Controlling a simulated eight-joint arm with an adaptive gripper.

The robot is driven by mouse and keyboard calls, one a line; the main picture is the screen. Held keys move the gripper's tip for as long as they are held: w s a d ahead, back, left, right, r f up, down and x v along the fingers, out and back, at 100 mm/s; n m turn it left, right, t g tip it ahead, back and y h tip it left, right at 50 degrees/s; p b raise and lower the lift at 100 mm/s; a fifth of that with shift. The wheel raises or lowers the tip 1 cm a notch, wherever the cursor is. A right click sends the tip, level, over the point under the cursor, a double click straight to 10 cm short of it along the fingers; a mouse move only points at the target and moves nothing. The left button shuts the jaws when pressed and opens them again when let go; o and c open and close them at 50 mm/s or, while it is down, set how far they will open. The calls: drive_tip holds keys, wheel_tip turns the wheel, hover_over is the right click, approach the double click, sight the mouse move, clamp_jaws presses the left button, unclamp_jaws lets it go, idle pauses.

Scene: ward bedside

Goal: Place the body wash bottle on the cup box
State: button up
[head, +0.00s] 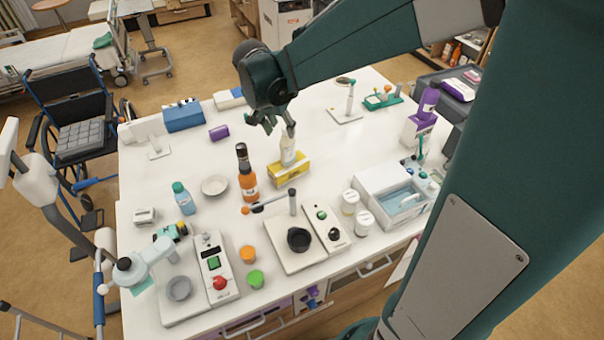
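A pale cream bottle (288,152), which I take to be the body wash bottle, stands upright on a yellow box (290,174) near the middle of the white table. The yellow box appears to be the cup box; its label is too small to read. My gripper (278,126) is above and slightly left of the bottle, pointing down. Its fingers look spread and nothing shows between them. The right fingertip is close to the bottle's top or overlaps it in this view; I cannot tell whether they touch.
Left of the box stand an orange bottle (248,184), a dark-capped bottle (242,155), a white bowl (215,185) and a teal-capped bottle (183,198). A stand with a black bowl (299,239) is in front. A basin unit (395,192) is right. The table behind the box is fairly clear.

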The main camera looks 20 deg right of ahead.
drive_tip(key=s+a+r+n+t+y, duration=0.1)
drive_tip(key=s+r+n, duration=0.1)
drive_tip(key=s, duration=0.6)
drive_tip(key=s+a+r+n+t+y, duration=0.1)
drive_tip(key=s+a+r+n+t, duration=0.1)
drive_tip(key=s+n, duration=0.3)
drive_tip(key=s+a+r+n+t+y, duration=0.1)
drive_tip(key=s+a+r+n, duration=0.1)
drive_tip(key=s, duration=1.1)
drive_tip(key=shift+s+r+n, duration=0.15)
drive_tip(key=shift+r+n, duration=0.35)
drive_tip(key=shift+n, duration=0.3)
